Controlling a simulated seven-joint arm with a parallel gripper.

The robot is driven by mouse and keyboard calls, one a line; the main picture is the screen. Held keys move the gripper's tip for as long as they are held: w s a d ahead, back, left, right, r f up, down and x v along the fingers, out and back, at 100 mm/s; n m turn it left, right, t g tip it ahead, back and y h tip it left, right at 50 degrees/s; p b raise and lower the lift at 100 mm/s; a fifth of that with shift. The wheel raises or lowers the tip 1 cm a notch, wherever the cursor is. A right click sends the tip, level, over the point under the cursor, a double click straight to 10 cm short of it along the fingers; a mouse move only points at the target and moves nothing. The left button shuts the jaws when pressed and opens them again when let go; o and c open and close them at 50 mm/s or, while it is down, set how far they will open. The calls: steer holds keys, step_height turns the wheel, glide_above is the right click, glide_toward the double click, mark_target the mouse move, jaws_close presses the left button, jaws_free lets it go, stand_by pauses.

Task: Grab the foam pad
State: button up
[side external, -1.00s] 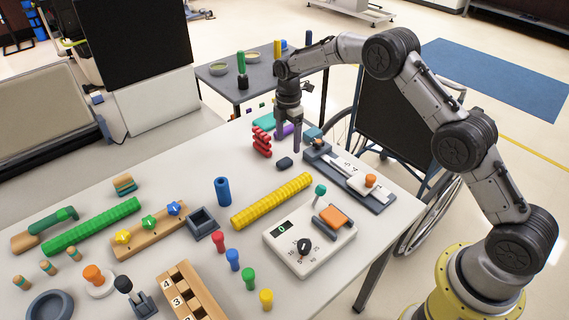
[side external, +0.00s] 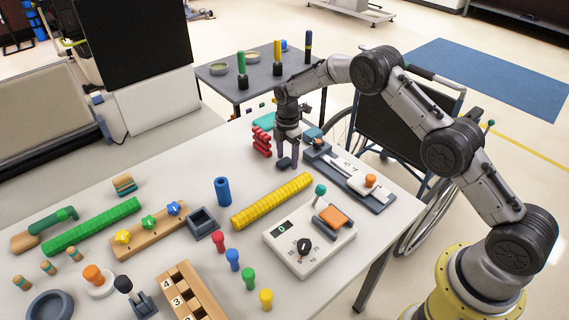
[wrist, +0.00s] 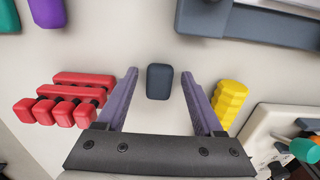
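A small dark blue-grey block with rounded edges, likely the foam pad (side external: 284,163), lies on the light table. In the wrist view the foam pad (wrist: 159,82) shows whole between my two purple-grey fingers, with a gap on each side. My gripper (side external: 288,157) points down over it, with the fingertips low around the pad. In the wrist view my gripper (wrist: 161,80) is open and holds nothing. I cannot tell exactly how far the fingertips are above the table.
A red ribbed piece (wrist: 68,103) lies left of the fingers. A yellow ridged roll (wrist: 229,103) is close on the right. A grey slider board (wrist: 250,25) lies beyond the pad. A purple piece (wrist: 46,12) is at the upper left.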

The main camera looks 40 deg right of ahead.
jaws_close()
